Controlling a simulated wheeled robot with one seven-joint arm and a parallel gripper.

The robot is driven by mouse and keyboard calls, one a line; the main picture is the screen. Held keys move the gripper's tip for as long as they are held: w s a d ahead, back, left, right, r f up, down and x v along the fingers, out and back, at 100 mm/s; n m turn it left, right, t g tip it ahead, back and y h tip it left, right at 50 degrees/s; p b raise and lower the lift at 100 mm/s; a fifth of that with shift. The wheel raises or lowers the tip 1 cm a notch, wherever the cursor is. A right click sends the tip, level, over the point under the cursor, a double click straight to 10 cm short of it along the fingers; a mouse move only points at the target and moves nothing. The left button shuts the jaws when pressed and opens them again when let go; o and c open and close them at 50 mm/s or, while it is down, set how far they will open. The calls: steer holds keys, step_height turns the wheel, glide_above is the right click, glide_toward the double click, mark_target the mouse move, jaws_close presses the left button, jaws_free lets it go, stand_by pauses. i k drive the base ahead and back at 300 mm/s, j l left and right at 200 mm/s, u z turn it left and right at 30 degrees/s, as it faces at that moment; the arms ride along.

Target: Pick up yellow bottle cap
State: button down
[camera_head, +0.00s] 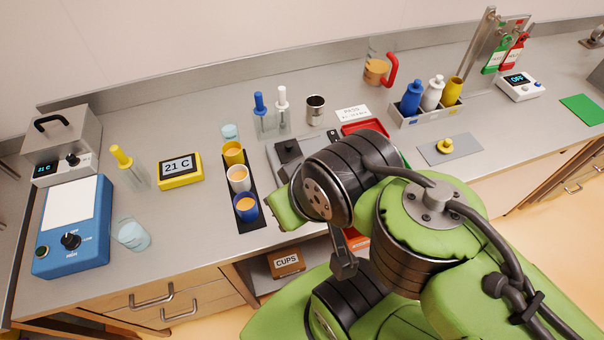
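The yellow bottle cap (445,147) sits on a grey mat (466,153) on the counter, right of centre. It has a wide base and a narrower knob on top. Nothing touches it but the mat. The yellow bottle (453,91) stands in a grey rack (428,114) behind the cap and has an open top. My green and black arm fills the lower right, in front of and to the left of the cap.
A blue bottle (411,98) and a white bottle (432,94) share the rack. A scale showing OFF (519,87) stands to the right, a green mat (582,110) beyond it. A red-handled jug (377,72) stands behind. Cups on a black strip (249,222) stand left of my arm.

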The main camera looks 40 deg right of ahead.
mark_target(447, 146)
steer(key=z, duration=0.4)
steer(key=l+z, duration=0.15)
steer(key=z, duration=0.7)
steer(key=l+z, duration=0.15)
steer(key=z, duration=0.25)
steer(key=l+z, duration=0.1)
steer(key=z, duration=0.3)
